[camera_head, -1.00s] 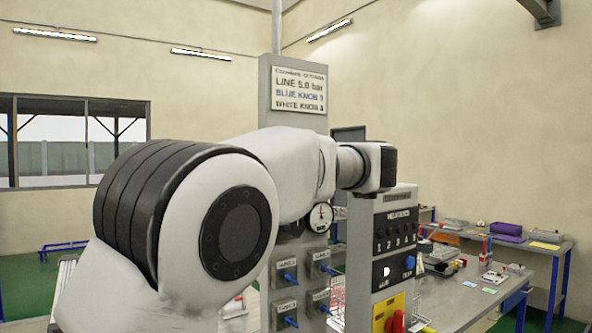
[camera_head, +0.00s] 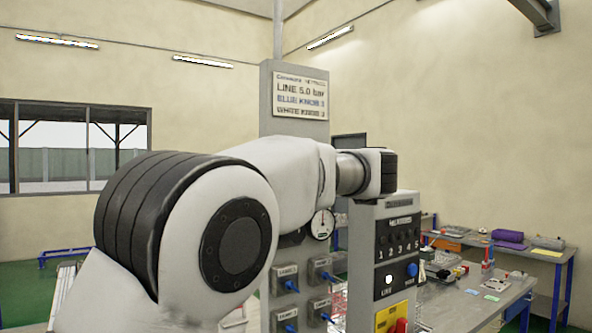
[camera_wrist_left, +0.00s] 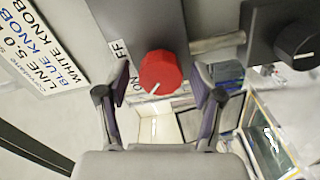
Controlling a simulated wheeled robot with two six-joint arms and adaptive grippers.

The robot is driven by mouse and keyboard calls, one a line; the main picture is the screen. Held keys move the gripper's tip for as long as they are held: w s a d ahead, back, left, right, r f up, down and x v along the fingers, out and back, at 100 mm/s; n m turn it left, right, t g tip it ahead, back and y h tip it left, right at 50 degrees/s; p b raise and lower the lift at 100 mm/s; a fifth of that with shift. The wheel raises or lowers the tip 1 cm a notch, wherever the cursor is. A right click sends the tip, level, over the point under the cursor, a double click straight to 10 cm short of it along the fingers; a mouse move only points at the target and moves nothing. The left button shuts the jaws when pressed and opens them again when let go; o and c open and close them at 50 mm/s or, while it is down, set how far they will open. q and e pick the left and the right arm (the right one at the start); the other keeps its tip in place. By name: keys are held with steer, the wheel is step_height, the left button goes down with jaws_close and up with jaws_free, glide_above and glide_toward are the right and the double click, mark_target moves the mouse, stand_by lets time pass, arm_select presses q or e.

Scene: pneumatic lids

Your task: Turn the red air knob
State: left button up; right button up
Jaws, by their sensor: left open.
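The red air knob (camera_wrist_left: 160,73) shows in the left wrist view, with a white pointer line running to its lower edge. It sits on a grey panel, with an OFF label (camera_wrist_left: 119,48) and a partly hidden ON label beside it. My left gripper (camera_wrist_left: 162,76) is open, with one finger on each side of the knob and a visible gap to each. In the head view my left arm hides the left gripper and the red air knob. My right gripper is in neither view.
A black knob (camera_wrist_left: 297,40) sits right of the red one. In the head view, a sign (camera_head: 300,94) tops a grey column with a pressure gauge (camera_head: 321,224) and several blue-knobbed valves (camera_head: 291,285). A heater panel (camera_head: 399,235) stands right of it. Tables lie behind.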

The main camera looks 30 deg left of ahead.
arm_select(q)
steer(key=v, duration=1.2)
steer(key=shift+w+a, duration=0.1)
